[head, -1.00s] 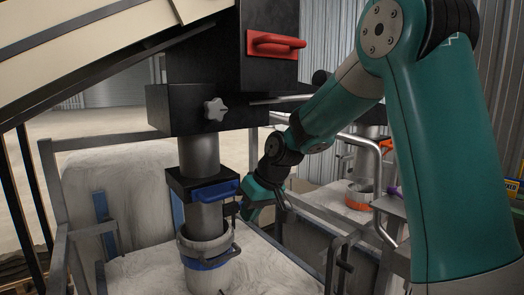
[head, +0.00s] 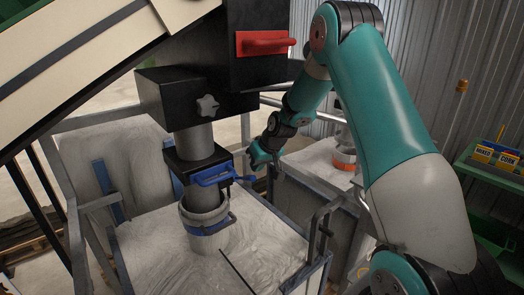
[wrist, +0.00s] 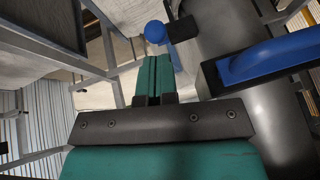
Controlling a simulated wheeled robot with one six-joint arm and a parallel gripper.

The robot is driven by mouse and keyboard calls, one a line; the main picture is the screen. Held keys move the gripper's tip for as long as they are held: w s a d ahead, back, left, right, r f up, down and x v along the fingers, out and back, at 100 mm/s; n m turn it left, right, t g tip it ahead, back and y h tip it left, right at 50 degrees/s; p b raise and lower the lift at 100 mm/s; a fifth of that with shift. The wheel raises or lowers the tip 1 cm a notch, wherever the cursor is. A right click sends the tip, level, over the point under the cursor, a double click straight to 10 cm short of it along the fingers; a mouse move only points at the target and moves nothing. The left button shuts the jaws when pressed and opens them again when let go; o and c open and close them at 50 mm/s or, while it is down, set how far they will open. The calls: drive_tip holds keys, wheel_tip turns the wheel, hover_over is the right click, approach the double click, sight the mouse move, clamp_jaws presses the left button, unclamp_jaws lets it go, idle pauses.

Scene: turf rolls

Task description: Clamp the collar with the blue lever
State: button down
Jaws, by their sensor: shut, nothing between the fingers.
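A grey collar with a blue band (head: 207,228) sits around the pale sleeve below the steel spout (head: 194,142). A black block (head: 180,162) on the spout carries a blue bar handle (head: 213,177), which also shows at the right of the wrist view (wrist: 270,57). A short dark lever with a blue ball end (head: 248,178) sticks out beside it; the ball shows just past my fingertips in the wrist view (wrist: 155,32). My gripper (head: 254,166) is shut and empty, its teal fingers (wrist: 153,68) close to the ball. I cannot tell whether they touch it.
A white bag (head: 235,255) stands in a grey metal frame (head: 320,230) below the spout. A red handle (head: 266,43) is on the black housing above. A second station with an orange band (head: 343,160) stands behind right. Green bins (head: 495,228) are far right.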

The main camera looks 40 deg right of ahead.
sight(255, 179)
drive_tip(key=shift+x, duration=1)
drive_tip(key=shift+f, duration=0.1)
drive_tip(key=shift+s+f+b, duration=0.15)
drive_tip(key=shift+f+b, duration=0.15)
drive_tip(key=shift+b, duration=0.3)
drive_tip(key=shift+s+d, duration=0.1)
drive_tip(key=shift+s, duration=0.05)
drive_tip(key=f+b, duration=0.1)
drive_tip(key=b, duration=0.2)
drive_tip(key=shift+s+f+b, duration=0.35)
drive_tip(key=shift+s+f, duration=0.05)
wheel_tip(255, 179, down, 13)
drive_tip(key=s+n+t+y+b, duration=0.1)
drive_tip(key=t+b, duration=1)
drive_tip(key=b, duration=2.9)
drive_tip(key=shift+s+r, duration=0.15)
drive_tip(key=shift+s, duration=0.1)
